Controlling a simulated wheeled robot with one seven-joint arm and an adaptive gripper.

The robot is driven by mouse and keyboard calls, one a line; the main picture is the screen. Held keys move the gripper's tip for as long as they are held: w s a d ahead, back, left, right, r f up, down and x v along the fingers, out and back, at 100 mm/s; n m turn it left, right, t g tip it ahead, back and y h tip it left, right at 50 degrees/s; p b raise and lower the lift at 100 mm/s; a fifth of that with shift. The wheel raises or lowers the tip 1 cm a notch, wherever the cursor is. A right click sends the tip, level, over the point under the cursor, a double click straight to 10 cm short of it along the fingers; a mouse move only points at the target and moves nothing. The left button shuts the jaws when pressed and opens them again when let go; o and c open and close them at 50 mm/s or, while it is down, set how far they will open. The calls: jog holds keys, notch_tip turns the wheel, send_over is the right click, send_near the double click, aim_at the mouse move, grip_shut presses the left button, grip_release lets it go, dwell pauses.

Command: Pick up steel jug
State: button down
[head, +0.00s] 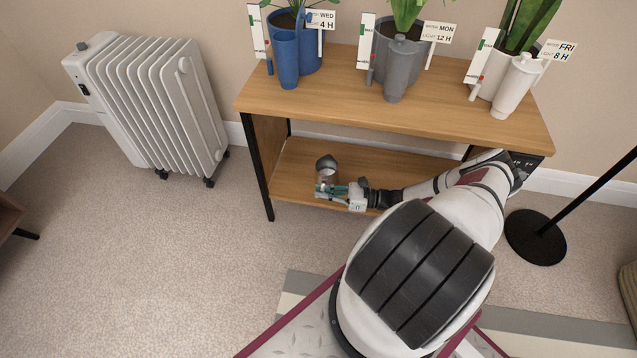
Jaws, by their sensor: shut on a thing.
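The steel jug (326,167) is a small grey metal vessel at the lower shelf of the wooden stand. My gripper (326,188) reaches in from the right, low over the front of that shelf, and is shut on the jug. The jug's round dark top shows above the fingers. Its lower part is partly hidden by the gripper, and I cannot tell whether it touches the shelf.
The lower shelf (290,160) is otherwise bare. The upper top (340,100) is close above and holds blue, grey and white planters with tags. A white radiator (150,100) stands left. A black lamp base (535,238) stands right. Carpet at left is clear.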

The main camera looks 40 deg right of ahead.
jog(key=shift+s+a+r+p, duration=0.1)
jog(key=shift+s+a+p, duration=0.15)
jog(key=shift+s, duration=0.6)
jog(key=shift+s+a+r+p, duration=0.1)
jog(key=shift+s+a+p, duration=0.15)
jog(key=shift+s, duration=0.6)
jog(key=shift+s+a+r+p, duration=0.15)
jog(key=shift+s+p, duration=0.15)
jog(key=shift+s, duration=0.55)
jog(key=shift+s, duration=0.1)
dwell(0.9)
